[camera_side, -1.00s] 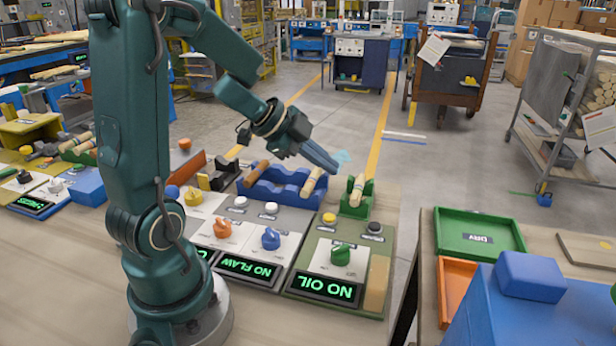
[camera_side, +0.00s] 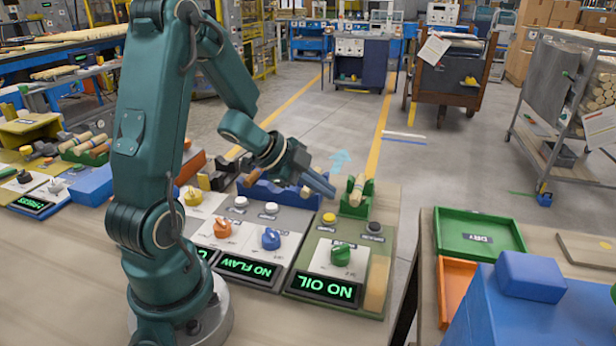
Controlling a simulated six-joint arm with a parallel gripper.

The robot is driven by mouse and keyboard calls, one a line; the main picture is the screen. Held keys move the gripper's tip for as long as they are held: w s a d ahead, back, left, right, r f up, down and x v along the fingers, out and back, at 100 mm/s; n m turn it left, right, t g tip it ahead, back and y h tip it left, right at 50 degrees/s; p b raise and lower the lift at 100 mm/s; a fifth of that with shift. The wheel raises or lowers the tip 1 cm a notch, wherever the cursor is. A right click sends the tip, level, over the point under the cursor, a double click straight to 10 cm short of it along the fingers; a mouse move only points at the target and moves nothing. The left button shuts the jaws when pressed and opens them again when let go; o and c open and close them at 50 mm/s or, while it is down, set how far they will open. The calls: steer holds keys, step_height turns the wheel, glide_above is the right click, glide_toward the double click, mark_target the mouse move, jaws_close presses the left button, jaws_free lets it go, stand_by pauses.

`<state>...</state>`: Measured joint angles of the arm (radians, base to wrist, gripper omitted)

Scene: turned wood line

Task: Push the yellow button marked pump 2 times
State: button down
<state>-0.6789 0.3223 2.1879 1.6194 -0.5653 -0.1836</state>
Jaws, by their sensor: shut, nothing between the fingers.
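The yellow button (camera_side: 329,218) sits at the upper left of the green control panel (camera_side: 318,236), with a small label under it that is too small to read clearly. A dark button (camera_side: 374,228) is on its right, and a green knob (camera_side: 341,254) is below. The display (camera_side: 325,289) reads "NO OIL". My gripper (camera_side: 332,191) is shut and empty. It slants down to the right, and in the picture its tips are just above the yellow button, apart from it.
A green holder (camera_side: 367,205) with a wooden piece (camera_side: 357,190) stands behind the panel. A blue tray (camera_side: 265,194) lies partly behind my gripper. The grey panel (camera_side: 258,215) to the left has white buttons and orange and blue knobs. A green tray (camera_side: 480,250) is at right.

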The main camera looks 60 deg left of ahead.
steer(key=shift+f, duration=1.55)
steer(key=shift+f, duration=0.1)
stand_by(0.8)
steer(key=shift+f, duration=0.3)
steer(key=shift+f, duration=0.35)
stand_by(0.8)
steer(key=shift+r, duration=0.75)
steer(key=shift+r, duration=2.55)
stand_by(0.6)
